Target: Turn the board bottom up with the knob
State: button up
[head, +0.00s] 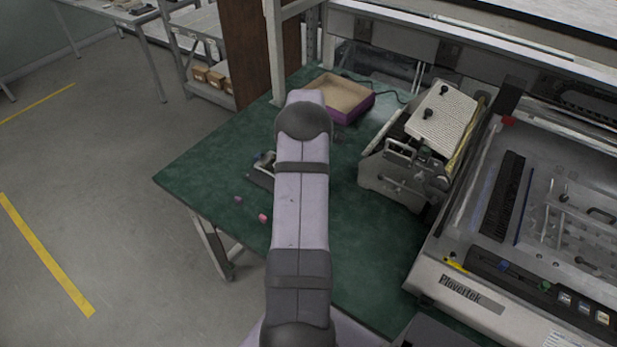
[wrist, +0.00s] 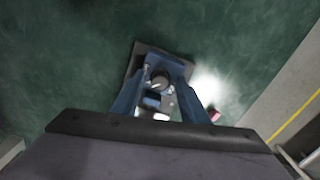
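A small dark plate with a rounded grey knob-like part (wrist: 160,82) on it lies on the green table in the wrist view. Small blue and white parts show beside the knob-like part. My gripper (wrist: 166,66) has two blue fingers reaching over the plate, spread apart with the rounded part between them. I cannot tell whether they touch it. In the head view a small dark fixture (head: 262,172) shows at the left side of my arm, partly hidden by it; the gripper cannot be made out there. I cannot tell which face of the board is up.
A pink piece (head: 263,217) and a purple piece (head: 238,199) lie near the table's left edge. A purple-sided box (head: 358,112) stands at the back. A metal machine with a perforated top (head: 450,112) and a larger machine (head: 475,297) fill the right.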

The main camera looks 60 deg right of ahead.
jog(key=shift+r+b, duration=1)
jog(key=shift+r, duration=2.7)
